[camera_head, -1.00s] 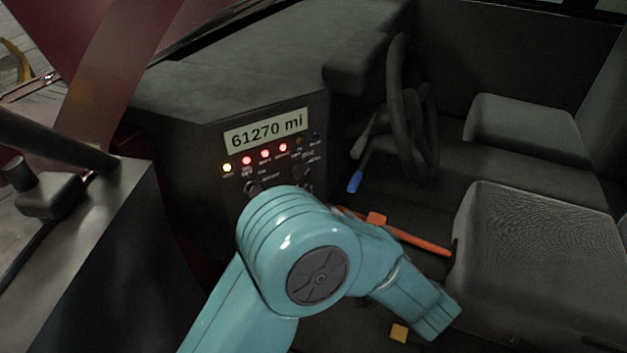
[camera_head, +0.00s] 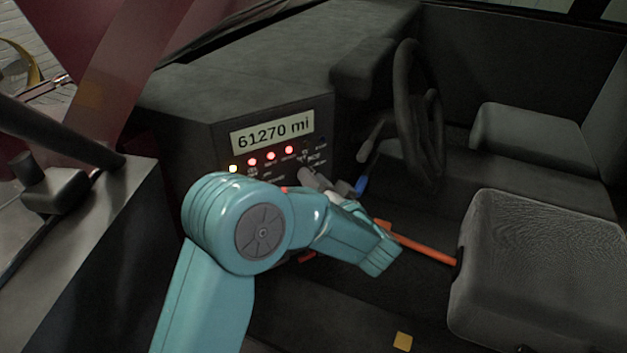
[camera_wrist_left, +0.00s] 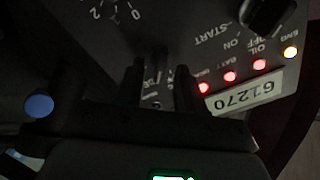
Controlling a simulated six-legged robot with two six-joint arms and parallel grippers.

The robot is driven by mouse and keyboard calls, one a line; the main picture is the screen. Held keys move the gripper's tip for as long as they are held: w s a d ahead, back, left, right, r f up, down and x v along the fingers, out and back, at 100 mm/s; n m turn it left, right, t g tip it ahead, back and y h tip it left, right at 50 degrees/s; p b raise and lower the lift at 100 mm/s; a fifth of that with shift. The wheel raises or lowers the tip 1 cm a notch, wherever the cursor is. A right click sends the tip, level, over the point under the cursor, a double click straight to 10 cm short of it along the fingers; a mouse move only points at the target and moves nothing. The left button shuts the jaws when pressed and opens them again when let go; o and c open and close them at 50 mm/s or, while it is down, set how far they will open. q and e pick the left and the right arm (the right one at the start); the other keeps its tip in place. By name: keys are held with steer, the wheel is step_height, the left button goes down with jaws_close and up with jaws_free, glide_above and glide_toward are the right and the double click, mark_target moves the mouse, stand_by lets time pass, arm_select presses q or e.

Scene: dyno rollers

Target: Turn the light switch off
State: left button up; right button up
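The dashboard panel (camera_head: 222,140) carries a mileage display (camera_head: 272,134) with a row of indicator lights below it, one yellow and several red. My left gripper (camera_head: 316,180) is at the lower right of this panel, its grey fingers partly hidden by my arm. In the left wrist view the panel appears upside down, and the two dark fingers of the left gripper (camera_wrist_left: 162,82) stand apart in front of it. Small lettering shows between them. The light switch cannot be made out clearly in the dark there. A dark ignition knob (camera_wrist_left: 268,14) marked START, ON, OFF is outside the fingers.
An orange-red lever (camera_head: 425,248) lies lower right, before the seat (camera_head: 535,265). A yellow block (camera_head: 403,341) is on the floor.

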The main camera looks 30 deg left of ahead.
arm_select(q)
steer(key=shift+w+a, duration=0.15)
steer(key=shift+a, duration=0.2)
jaws_close()
steer(key=shift+n, duration=0.4)
steer(key=shift+n+b, duration=1.6)
steer(key=shift+n, duration=2)
